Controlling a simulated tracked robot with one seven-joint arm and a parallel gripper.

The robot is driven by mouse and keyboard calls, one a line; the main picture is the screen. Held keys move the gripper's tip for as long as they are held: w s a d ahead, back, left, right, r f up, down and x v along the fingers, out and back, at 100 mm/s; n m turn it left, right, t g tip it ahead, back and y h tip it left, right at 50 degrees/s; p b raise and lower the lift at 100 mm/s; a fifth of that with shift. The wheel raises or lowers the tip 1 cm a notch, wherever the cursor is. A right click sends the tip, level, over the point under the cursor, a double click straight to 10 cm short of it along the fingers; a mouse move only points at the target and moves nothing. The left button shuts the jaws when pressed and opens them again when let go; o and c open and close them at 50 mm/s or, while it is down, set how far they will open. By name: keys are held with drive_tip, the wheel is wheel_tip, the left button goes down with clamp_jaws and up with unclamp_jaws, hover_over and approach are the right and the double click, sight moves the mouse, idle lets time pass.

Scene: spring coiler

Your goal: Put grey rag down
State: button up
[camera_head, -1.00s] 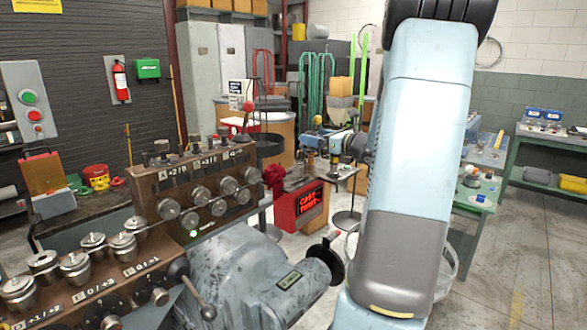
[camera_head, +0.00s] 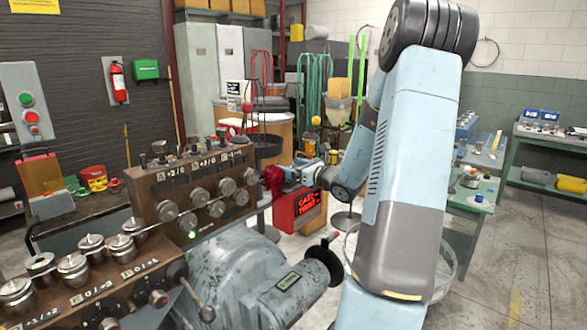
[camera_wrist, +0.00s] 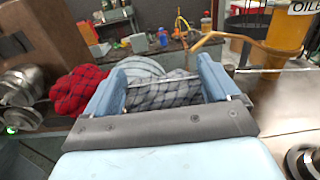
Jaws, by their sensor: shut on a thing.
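My gripper (camera_wrist: 163,78) has its two blue fingers closed on a grey checked rag (camera_wrist: 165,92), which shows between them in the wrist view. In the head view my gripper (camera_head: 300,174) is beside the brown control panel's right end, close to a red rag (camera_head: 272,180). The grey rag cannot be made out in the head view. The red rag (camera_wrist: 78,90) is a checked bundle just left of my gripper in the wrist view. I cannot tell whether the grey rag touches any surface.
The brown control panel (camera_head: 165,200) with knobs and the grey coiler housing (camera_head: 235,275) stand left and below. A red lit sign box (camera_head: 298,212) is below my gripper. In the wrist view, a yellow container (camera_wrist: 285,35) stands behind right, and dark surface at right is partly bare.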

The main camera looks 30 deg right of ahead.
drive_tip(key=shift+f, duration=0.1)
drive_tip(key=o, duration=0.8)
